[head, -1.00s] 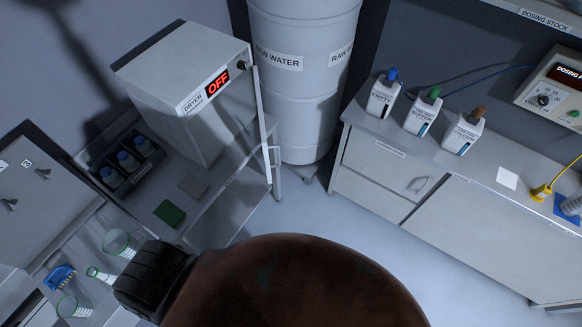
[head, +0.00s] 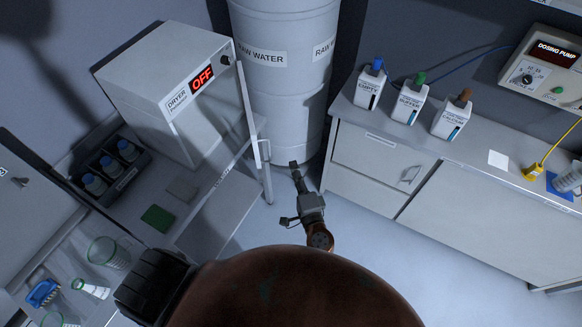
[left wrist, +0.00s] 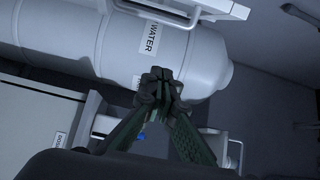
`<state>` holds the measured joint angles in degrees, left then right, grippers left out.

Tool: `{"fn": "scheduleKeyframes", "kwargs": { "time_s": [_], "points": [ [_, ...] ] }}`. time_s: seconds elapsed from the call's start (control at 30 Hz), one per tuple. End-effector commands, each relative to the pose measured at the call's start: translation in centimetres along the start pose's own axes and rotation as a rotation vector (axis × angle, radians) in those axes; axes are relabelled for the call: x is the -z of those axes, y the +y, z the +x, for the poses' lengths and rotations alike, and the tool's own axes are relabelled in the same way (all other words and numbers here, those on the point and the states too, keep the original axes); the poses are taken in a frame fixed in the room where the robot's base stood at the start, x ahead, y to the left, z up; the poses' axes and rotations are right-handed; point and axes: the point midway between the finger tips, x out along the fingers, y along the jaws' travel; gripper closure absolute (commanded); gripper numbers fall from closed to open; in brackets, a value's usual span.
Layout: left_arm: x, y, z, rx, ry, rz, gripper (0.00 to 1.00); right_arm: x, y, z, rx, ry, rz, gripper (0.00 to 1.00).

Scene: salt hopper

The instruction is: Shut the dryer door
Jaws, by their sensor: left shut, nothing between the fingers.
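The dryer (head: 165,85) is a pale box on the left counter, its display reading OFF. Its door (head: 248,120) stands open, seen nearly edge-on and swung out towards the camera at the box's right side. A bar handle (head: 265,152) is on the door's right face. My left gripper (head: 294,168) is to the right of the handle, apart from it, in front of the water barrel. In the left wrist view its fingers (left wrist: 161,88) are together and empty. A pale panel with a bar handle (left wrist: 158,12) shows at that view's top, likely the door. My right gripper is not in view.
The raw water barrel (head: 285,75) stands behind my left gripper. A cabinet (head: 375,165) with several bottles on top is on the right. A bottle rack (head: 110,170) and glassware (head: 105,252) are on the left. The floor (head: 350,245) between is clear.

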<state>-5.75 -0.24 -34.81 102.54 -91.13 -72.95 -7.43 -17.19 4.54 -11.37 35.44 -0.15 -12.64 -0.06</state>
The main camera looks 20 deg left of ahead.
Motion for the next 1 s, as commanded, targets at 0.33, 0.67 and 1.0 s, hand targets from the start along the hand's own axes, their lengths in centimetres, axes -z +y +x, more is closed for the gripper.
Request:
{"fn": "scheduleKeyframes", "kwargs": {
  "time_s": [0.33,0.67,1.0],
  "points": [
    [0.1,-0.3,7.3,0.002,0.002,0.002,1.0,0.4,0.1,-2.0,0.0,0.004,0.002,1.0],
    [-3.4,0.0,8.2,-0.002,0.004,0.001,1.0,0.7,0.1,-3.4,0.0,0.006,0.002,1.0],
    [-3.7,0.1,8.2,-0.002,0.004,0.0,1.0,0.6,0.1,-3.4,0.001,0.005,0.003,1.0]
  ]
}}
